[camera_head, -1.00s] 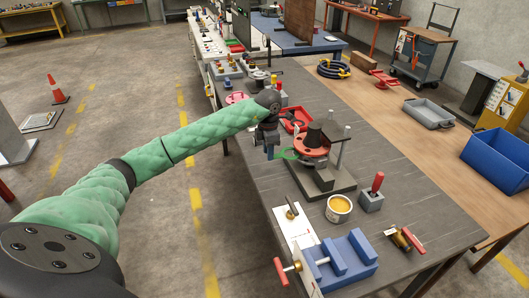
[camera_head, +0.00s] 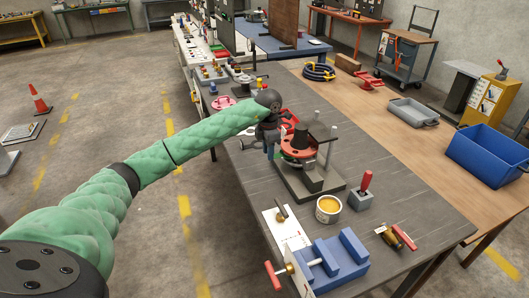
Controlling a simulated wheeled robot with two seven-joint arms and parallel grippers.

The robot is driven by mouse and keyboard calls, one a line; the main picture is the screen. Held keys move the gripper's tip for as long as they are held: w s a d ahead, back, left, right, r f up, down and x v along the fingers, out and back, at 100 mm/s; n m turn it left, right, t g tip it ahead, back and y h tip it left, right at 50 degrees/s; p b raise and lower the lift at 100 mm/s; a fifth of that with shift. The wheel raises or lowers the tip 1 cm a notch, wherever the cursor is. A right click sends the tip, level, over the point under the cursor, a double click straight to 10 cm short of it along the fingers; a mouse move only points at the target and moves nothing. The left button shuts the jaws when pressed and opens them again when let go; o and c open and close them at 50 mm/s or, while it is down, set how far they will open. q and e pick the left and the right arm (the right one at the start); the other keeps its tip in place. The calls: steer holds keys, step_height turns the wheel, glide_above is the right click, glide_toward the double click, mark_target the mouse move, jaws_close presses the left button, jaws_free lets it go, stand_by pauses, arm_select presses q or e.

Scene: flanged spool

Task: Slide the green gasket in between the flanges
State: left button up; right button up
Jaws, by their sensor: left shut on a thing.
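The flanged spool (camera_head: 297,142) stands on a dark base plate (camera_head: 308,187), with a red upper flange and a dark top piece. My left gripper (camera_head: 272,151) is at the left side of the spool, shut on the green gasket (camera_head: 284,159). Only a thin green edge of the gasket shows, just below the red flange and close against the spool. The gripper and flange hide most of it, so I cannot tell how far it reaches between the flanges. My right gripper is not in view.
In front of the spool are a yellow-filled tin (camera_head: 328,209), a grey block with a red handle (camera_head: 362,192) and a blue vise (camera_head: 335,262). A blue bin (camera_head: 488,157) is at the far right.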

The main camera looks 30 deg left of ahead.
mark_target(278, 155)
arm_select(q)
steer(key=shift+w+d+b, duration=0.6)
steer(key=shift+w+d, duration=0.7)
steer(key=shift+w, duration=0.3)
steer(key=shift+f+b, duration=0.5)
stand_by(0.4)
steer(key=o, duration=0.9)
steer(key=shift+r+b, duration=0.3)
steer(key=shift+r, duration=0.15)
step_height(278, 155, up, 6)
steer(key=shift+f+b, duration=0.2)
steer(key=shift+b, duration=0.85)
steer(key=shift+r, duration=0.6)
